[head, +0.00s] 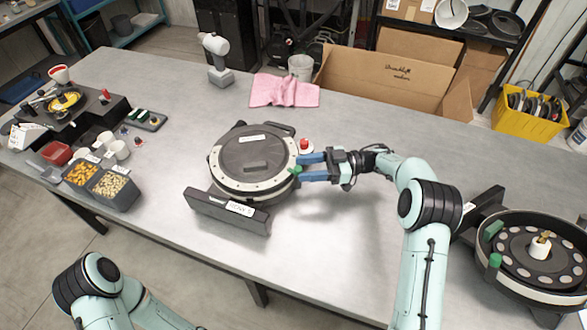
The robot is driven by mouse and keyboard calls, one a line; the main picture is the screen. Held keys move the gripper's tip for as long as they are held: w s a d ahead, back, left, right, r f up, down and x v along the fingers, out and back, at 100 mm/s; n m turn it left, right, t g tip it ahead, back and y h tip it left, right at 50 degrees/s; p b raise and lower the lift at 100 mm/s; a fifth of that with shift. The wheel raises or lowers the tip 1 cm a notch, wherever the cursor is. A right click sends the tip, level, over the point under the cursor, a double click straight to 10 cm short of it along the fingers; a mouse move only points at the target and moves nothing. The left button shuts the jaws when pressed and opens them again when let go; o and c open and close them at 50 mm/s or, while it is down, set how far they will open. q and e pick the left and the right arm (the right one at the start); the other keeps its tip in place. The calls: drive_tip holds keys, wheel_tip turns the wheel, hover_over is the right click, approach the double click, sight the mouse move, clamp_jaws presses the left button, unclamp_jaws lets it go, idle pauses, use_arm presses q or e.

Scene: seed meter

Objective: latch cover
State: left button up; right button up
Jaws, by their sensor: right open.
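The seed meter (249,196) stands on the grey table with its round dark cover (240,151) seated on top, inside a pale ring. A green latch (296,169) sits at the right side of its rim, beside my fingertips. My right gripper (304,167) reaches in from the right at the rim. Its two blue fingers are spread apart, one on each side of the latch in this view. I cannot tell whether they touch it. Of my left arm only links show at the bottom left; its gripper is out of view.
A red knob (304,144) stands just behind my right fingers. A second, uncovered meter (536,249) with green latches is at the right. Seed bins (112,188) stand at the left. The table front is clear.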

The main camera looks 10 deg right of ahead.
drive_tip(key=d, duration=0.8)
drive_tip(key=shift+s+d, duration=0.4)
drive_tip(key=shift+s, duration=0.05)
